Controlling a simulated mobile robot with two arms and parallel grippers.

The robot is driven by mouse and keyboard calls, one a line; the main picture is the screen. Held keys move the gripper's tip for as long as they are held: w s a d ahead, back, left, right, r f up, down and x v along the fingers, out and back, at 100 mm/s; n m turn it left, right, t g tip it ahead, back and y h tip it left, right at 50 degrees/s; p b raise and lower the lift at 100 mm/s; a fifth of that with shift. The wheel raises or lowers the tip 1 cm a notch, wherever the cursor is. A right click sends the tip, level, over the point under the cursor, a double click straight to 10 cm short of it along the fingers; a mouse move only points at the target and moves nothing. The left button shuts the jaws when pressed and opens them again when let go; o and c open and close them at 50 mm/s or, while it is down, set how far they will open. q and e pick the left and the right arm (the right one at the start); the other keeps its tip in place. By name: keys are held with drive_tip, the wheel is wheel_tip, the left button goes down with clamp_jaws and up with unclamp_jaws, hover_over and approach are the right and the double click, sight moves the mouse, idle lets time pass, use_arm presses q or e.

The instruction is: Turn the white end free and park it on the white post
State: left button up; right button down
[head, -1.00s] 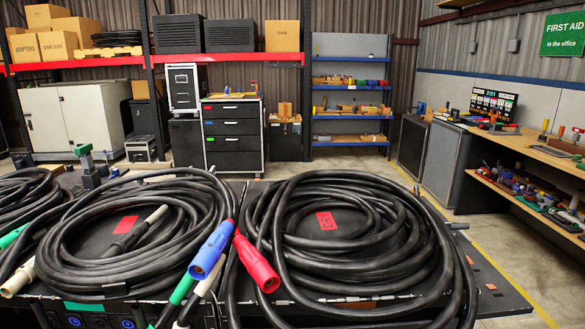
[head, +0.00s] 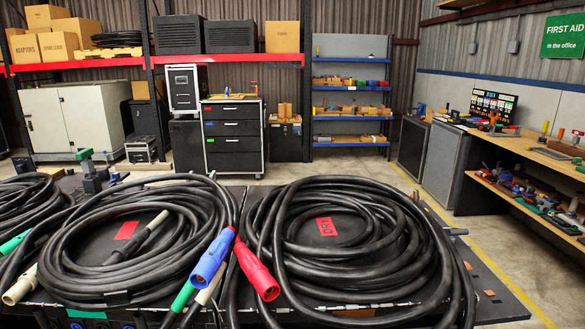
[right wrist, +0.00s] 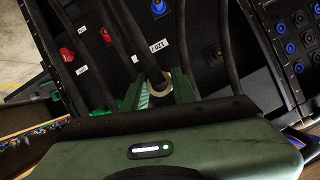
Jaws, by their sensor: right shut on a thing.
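In the right wrist view my right gripper (right wrist: 160,92) has its green fingers closed around a pale, cream-white ringed end (right wrist: 161,84) on a black cable. It is in front of a dark panel. Whether the end is still seated is hidden. In the head view a white end (head: 208,289) hangs beside a blue end (head: 212,257), a green end (head: 183,296) and a red end (head: 256,268) at the front between two cable coils. Another white end (head: 20,286) lies at the far left. I cannot make out a white post. Neither gripper shows in the head view.
Large black cable coils (head: 340,250) cover the dark top in front of me. The panel (right wrist: 205,70) carries a red connector (right wrist: 67,55), a blue one (right wrist: 158,7) and white labels; cables hang close to my fingers. Open floor lies beyond, before a shelf (head: 350,115).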

drive_tip(key=s+p, duration=0.3)
drive_tip(key=s, duration=0.9)
drive_tip(key=shift+d, duration=0.2)
